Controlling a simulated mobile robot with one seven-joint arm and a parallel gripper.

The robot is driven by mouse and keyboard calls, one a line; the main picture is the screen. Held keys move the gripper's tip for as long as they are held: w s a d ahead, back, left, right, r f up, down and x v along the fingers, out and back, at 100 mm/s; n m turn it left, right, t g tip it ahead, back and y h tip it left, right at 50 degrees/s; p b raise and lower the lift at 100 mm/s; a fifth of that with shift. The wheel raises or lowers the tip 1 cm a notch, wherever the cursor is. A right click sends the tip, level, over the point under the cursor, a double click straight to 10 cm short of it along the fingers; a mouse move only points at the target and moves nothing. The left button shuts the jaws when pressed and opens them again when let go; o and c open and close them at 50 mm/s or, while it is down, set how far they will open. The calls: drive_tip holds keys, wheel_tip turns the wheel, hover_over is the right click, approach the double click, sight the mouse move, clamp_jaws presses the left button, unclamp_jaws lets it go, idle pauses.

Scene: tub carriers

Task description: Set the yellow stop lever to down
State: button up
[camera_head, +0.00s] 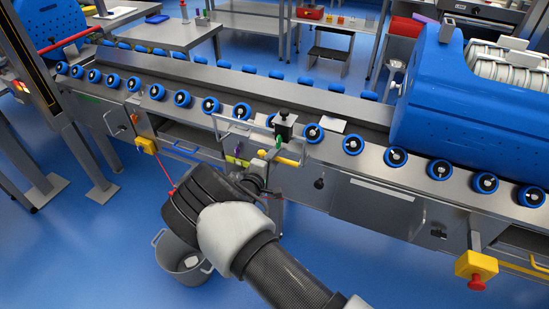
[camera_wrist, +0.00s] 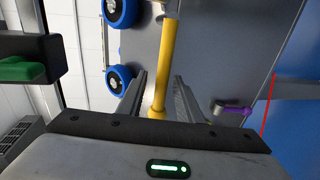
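The yellow stop lever (camera_head: 291,162) is a yellow bar on the near side of the conveyor, below the roller line. In the head view it lies roughly level, partly hidden by the parts in front of it. In the wrist view the yellow bar (camera_wrist: 167,65) runs up the picture between my two fingers. My gripper (camera_wrist: 160,88) is open around it, with a visible gap on both sides. In the head view my gripper (camera_head: 262,181) is just below and in front of the lever, its fingers hard to make out.
A green knob (camera_head: 279,142) and a purple handle (camera_wrist: 232,109) are close to the lever. A black-topped post (camera_head: 284,127) stands above it. Blue rollers (camera_head: 313,133) line the conveyor. A grey bin (camera_head: 183,262) stands on the floor below; a blue machine (camera_head: 440,90) is at right.

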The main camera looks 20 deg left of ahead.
drive_tip(key=shift+s, duration=0.15)
drive_tip(key=s+r+p, duration=0.2)
drive_tip(key=s+r, duration=0.1)
drive_tip(key=s, duration=1.3)
drive_tip(key=shift+s+a+r, duration=0.2)
drive_tip(key=shift+s, duration=0.2)
